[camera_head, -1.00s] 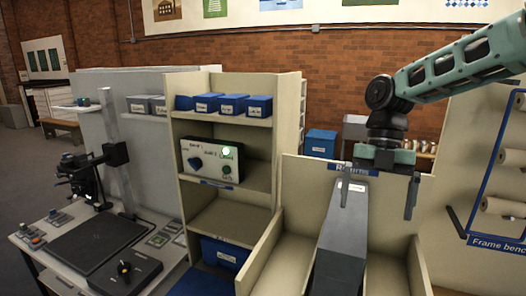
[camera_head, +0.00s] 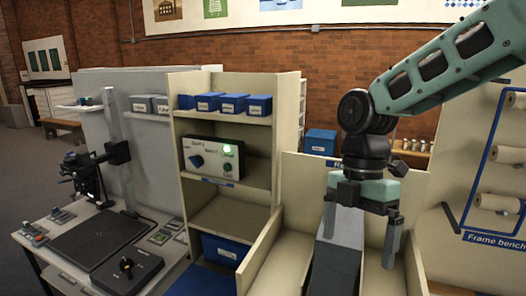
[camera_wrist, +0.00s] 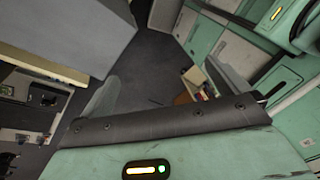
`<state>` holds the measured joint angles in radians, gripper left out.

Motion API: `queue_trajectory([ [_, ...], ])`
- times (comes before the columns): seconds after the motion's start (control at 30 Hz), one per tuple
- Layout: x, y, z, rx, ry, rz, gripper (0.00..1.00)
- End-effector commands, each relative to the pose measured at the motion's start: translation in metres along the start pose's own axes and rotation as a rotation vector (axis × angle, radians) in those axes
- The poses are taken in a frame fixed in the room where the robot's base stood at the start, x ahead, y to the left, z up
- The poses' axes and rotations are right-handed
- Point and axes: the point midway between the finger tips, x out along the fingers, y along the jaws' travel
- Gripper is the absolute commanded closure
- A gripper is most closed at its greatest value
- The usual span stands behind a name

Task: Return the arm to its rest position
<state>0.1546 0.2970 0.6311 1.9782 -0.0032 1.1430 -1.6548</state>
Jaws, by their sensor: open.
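My arm (camera_head: 435,75) reaches in from the upper right of the head view, bent at a dark joint. My gripper (camera_head: 358,250) hangs from it with its two grey fingers pointing down and well apart. It is open, and I see nothing held in it. A dark grey archival box (camera_head: 336,268) stands in the returns bay, below and behind the fingers in the picture. The gripper hides its upper part; I cannot tell how far apart they are.
The bay's cream partitions (camera_head: 262,245) stand close around the box. To the left are a shelf unit with blue boxes (camera_head: 232,104), a control panel (camera_head: 212,157), and a copy stand bench (camera_head: 90,240). A frame bench rack (camera_head: 495,160) with rolls is at right.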

Motion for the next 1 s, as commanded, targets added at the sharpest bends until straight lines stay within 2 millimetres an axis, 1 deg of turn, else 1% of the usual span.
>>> queue_trajectory([
  [0.03,0.007,-0.007,-0.013,0.078,-0.021,0.007,0.00],
  [0.2,0.031,-0.034,-0.046,0.433,-0.063,0.066,0.00],
  [0.3,0.046,-0.052,-0.062,0.657,-0.070,0.116,0.00],
  [0.43,0.062,-0.076,-0.076,0.924,-0.054,0.180,0.00],
  [0.6,0.078,-0.099,-0.086,1.198,-0.009,0.245,0.00],
  [0.77,0.090,-0.118,-0.091,1.405,0.044,0.290,0.00],
  [0.8,0.095,-0.121,-0.090,1.449,0.057,0.298,0.00],
  [0.83,0.108,-0.117,-0.087,1.445,0.055,0.294,0.00],
  [1.0,0.138,-0.109,-0.081,1.441,0.053,0.294,0.00],
])
